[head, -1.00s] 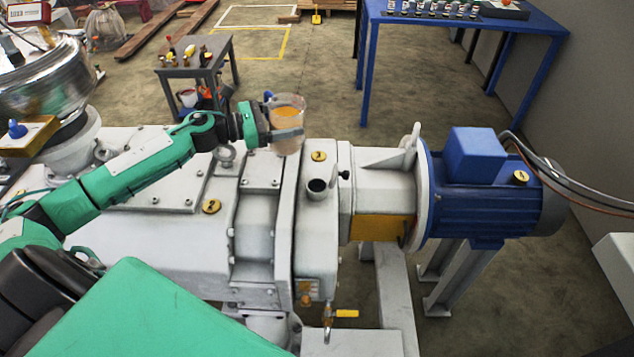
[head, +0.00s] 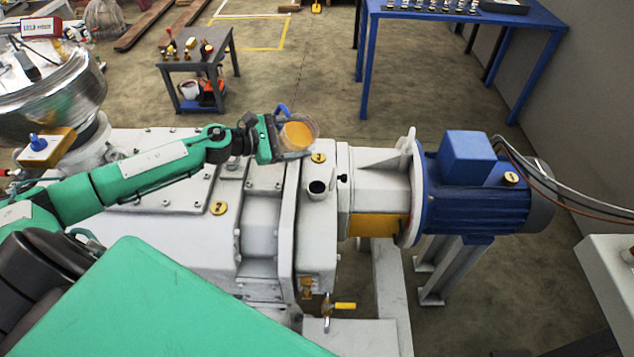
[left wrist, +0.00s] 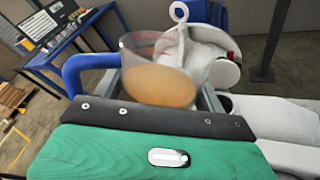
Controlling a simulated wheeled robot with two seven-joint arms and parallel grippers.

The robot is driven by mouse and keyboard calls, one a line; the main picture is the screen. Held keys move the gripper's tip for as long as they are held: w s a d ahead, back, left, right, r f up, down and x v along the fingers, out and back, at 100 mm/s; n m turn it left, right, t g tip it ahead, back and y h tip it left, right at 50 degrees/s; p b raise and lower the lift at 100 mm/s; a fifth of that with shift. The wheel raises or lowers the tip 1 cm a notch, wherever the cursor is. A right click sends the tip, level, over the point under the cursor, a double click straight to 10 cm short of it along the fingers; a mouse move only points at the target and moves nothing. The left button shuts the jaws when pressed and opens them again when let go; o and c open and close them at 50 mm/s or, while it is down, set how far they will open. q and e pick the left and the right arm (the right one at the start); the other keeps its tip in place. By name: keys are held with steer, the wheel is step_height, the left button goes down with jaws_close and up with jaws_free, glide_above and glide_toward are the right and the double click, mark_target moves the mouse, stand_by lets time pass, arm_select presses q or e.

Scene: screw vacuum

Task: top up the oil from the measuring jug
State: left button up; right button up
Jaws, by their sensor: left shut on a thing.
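The measuring jug (head: 298,134) is clear and holds amber oil. It has a blue handle and is tilted, with its mouth toward the right in the head view. My left gripper (head: 285,142) is shut on the jug and holds it above the grey pump housing. The jug also shows in the left wrist view (left wrist: 160,72), just past the gripper (left wrist: 155,108), with the oil surface slanted against its walls. The open filler neck (head: 318,187) on the housing is below and slightly right of the jug, apart from it. My right gripper is not in view.
The blue motor (head: 480,190) sits right of the housing, with cables behind it. A yellow-handled valve (head: 343,306) is low at the front. A small grey table (head: 222,47) and a blue table (head: 390,18) stand behind.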

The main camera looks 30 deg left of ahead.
arm_select(q)
steer(key=shift+d+r+p, duration=0.15)
steer(key=shift+r+p, duration=0.05)
steer(key=shift+p, duration=0.3)
steer(key=shift+s+d+m+p, duration=0.15)
steer(key=shift+m+p, duration=0.15)
steer(key=shift+p, duration=0.3)
steer(key=shift+d+f+m+y+p, duration=0.25)
steer(key=shift+m+y+p, duration=0.3)
steer(key=shift+p, duration=0.95)
steer(key=shift+s+f+m+y+p, duration=0.1)
steer(key=shift+f+m+y+p, duration=0.25)
steer(key=shift+p, duration=0.55)
steer(key=shift+f+m+y+p, duration=0.1)
steer(key=shift+m+p, duration=0.4)
steer(key=shift+p, duration=0.4)
stand_by(3.6)
